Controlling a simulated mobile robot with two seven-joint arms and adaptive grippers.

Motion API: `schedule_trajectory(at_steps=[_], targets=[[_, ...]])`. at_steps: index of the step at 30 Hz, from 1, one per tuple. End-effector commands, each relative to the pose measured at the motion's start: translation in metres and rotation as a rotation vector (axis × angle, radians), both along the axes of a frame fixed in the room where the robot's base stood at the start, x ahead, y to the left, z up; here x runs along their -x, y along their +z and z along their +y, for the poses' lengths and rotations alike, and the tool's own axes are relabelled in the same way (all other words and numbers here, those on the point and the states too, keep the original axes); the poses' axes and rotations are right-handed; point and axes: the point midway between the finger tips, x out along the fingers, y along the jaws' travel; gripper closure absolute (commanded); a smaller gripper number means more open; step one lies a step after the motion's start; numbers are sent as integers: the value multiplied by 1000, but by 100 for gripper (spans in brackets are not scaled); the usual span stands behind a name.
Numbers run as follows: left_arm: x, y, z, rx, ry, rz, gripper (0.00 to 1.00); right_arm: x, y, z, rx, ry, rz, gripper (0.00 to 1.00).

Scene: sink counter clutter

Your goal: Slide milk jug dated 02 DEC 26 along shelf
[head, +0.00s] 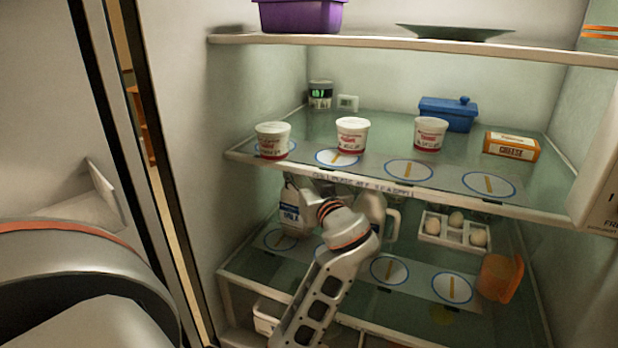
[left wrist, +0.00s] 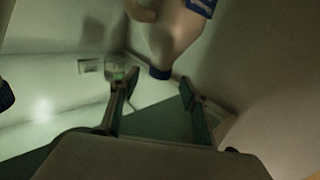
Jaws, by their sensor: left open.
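A white milk jug (head: 291,210) with a blue label band stands on the lower shelf (head: 350,288), left of my left arm. A second pale jug with a handle (head: 392,226) shows partly behind my arm. No date is readable on either. My left gripper is hidden behind my wrist in the head view. In the left wrist view my left gripper (left wrist: 157,92) is open and empty, with a jug (left wrist: 175,35) and its blue cap (left wrist: 160,73) just beyond the fingertips. I cannot tell which jug this is, or whether they touch. My right gripper is not in view.
Several white cups (head: 351,136), a blue box (head: 448,114) and a cheese box (head: 511,146) stand on the shelf above (head: 400,184). An egg tray (head: 453,231) and orange container (head: 499,279) stand right on the lower shelf. Circle marks (head: 389,270) line its front.

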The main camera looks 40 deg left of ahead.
Motion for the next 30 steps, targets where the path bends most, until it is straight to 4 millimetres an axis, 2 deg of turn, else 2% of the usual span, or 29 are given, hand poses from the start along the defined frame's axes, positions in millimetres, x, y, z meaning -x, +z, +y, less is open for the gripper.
schedule_trajectory(at_steps=[3,7,17,18,23,30], targets=[[-7,2,13,-3,1,1,54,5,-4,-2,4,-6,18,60],[-11,1,20,-1,0,0,54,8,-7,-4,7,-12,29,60],[-13,0,22,1,0,0,54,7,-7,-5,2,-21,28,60],[-13,0,22,1,0,0,59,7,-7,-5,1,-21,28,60],[-13,0,22,1,0,0,100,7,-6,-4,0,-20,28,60],[-13,0,23,1,0,0,100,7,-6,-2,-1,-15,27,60]])
